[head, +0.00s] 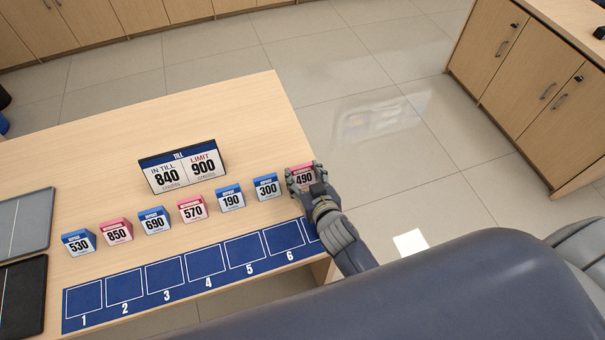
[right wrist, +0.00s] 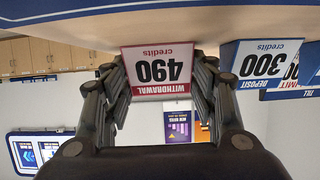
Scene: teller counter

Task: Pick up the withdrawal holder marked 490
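The pink and white withdrawal holder marked 490 (head: 304,178) stands at the right end of a row of holders on the counter (head: 262,110). My right gripper (head: 305,183) is at this holder, with its fingers around it in the head view. In the right wrist view the 490 holder (right wrist: 160,68) appears upside down between the two fingers of the right gripper (right wrist: 160,88). The fingers lie close along both its sides; whether they press on it I cannot tell. My left gripper is not in view.
The blue 300 deposit holder (head: 267,186) stands just left of the 490 holder. Further left are holders 190 (head: 230,198), 570 (head: 192,209) and several others. A till sign (head: 182,167) stands behind the row. A blue numbered mat (head: 186,288) lies in front.

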